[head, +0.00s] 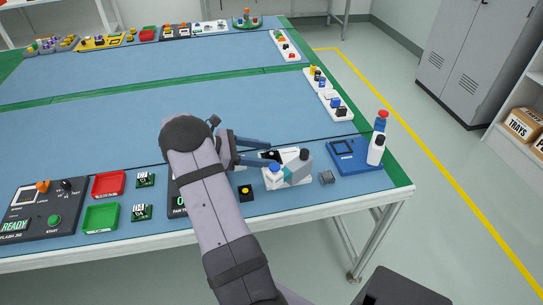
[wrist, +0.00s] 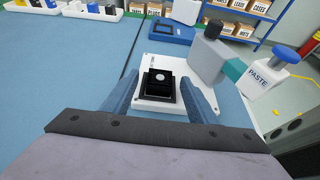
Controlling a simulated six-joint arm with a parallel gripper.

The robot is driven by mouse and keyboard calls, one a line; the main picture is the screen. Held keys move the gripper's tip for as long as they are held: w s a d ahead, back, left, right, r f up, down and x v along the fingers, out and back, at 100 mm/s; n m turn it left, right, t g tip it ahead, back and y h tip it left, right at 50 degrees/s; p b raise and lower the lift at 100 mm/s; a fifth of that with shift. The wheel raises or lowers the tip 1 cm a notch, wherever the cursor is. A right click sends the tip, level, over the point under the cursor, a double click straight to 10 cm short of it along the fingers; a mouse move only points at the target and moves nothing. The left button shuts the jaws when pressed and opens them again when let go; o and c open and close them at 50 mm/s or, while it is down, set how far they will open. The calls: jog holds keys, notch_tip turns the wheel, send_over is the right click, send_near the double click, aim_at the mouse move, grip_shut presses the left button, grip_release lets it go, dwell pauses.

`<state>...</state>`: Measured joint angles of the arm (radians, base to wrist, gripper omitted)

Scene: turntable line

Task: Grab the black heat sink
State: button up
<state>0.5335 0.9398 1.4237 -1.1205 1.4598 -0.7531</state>
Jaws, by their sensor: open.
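A black stepped square block (wrist: 159,76) with a pale round spot on top, which looks like the black heat sink, sits on a white plate (wrist: 163,62) in the wrist view. In the head view it is a small dark patch (head: 269,156) partly hidden by my fingers. My gripper (head: 270,152) is open and reaches in from the left over the white plate. In the wrist view, my gripper's blue fingers (wrist: 163,86) stand to the left and right of the block, with gaps. I cannot tell whether the fingertips are level with it.
A grey dispenser head (wrist: 206,60) and a blue-capped white paste bottle (wrist: 262,76) stand close right of the block. In the head view, a small grey finned part (head: 326,178) and a blue press (head: 352,162) lie further right. A black part with a yellow spot (head: 246,193) lies nearer.

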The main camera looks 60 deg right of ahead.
jog(key=c, duration=1.2)
jog(key=shift+r, duration=0.15)
jog(key=shift+c, duration=0.2)
